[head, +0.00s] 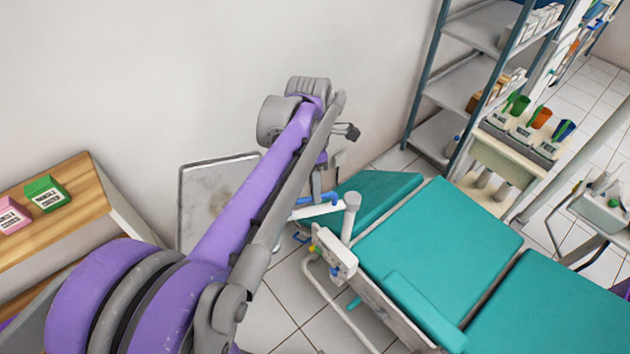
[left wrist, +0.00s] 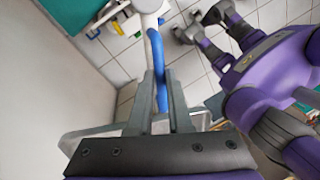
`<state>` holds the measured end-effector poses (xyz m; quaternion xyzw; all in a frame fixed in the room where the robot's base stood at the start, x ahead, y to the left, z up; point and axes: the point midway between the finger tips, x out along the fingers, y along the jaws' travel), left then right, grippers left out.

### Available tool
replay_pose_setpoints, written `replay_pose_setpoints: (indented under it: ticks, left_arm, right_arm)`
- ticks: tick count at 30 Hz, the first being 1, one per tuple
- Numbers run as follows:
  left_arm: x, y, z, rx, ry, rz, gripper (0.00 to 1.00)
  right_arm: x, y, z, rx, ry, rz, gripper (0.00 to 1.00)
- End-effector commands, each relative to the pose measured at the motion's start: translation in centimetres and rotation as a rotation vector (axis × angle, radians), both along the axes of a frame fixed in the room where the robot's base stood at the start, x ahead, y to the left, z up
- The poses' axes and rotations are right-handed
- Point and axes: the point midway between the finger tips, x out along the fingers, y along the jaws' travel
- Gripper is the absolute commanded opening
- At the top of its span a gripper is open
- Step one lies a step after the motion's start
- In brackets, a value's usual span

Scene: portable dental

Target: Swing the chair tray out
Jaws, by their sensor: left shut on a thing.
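The chair tray (head: 207,203) is a flat grey panel with a pale rim, left of the teal dental chair (head: 440,245) and partly behind my left arm. Part of a pale rim (left wrist: 90,133) shows behind the fingers in the left wrist view. A white arm (head: 318,210) with a blue handle (head: 331,197) lies beside the chair. My left gripper (head: 318,192) reaches down to this handle. In the left wrist view its two fingers (left wrist: 160,85) are shut on the blue handle (left wrist: 156,50). My right gripper is not in view.
A wooden-topped cabinet (head: 75,220) with green and pink boxes stands at the left. A white wall (head: 200,70) rises behind the tray. Shelving (head: 470,85) and a cart with cups (head: 515,150) stand beyond the chair. Tiled floor (head: 285,300) shows between my arm and the chair.

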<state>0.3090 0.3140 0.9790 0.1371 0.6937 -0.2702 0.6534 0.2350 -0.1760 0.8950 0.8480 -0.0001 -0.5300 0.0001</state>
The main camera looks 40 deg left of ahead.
Motion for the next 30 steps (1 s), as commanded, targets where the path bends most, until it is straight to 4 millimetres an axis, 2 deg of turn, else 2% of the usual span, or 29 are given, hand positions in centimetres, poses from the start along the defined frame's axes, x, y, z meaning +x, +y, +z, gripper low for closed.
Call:
replay_pose_setpoints:
  ticks: [9,23,24,28,30]
  left_arm:
    - [-0.47,-0.74,0.01,0.000,0.000,0.094,0.00]
    - [-0.50,-0.90,-0.01,-0.002,-0.001,0.106,0.00]
    - [-0.51,-0.91,-0.01,-0.003,-0.001,0.106,0.21]
    - [-0.52,-0.88,-0.01,-0.002,0.000,0.106,0.44]
    - [-0.51,-0.86,0.00,-0.002,0.000,0.106,0.47]
  right_arm:
    - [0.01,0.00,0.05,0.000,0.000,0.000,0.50]
    - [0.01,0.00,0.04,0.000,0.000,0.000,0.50]
    - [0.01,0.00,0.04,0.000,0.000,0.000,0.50]
    - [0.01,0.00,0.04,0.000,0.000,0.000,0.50]
    - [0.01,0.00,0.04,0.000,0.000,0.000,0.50]
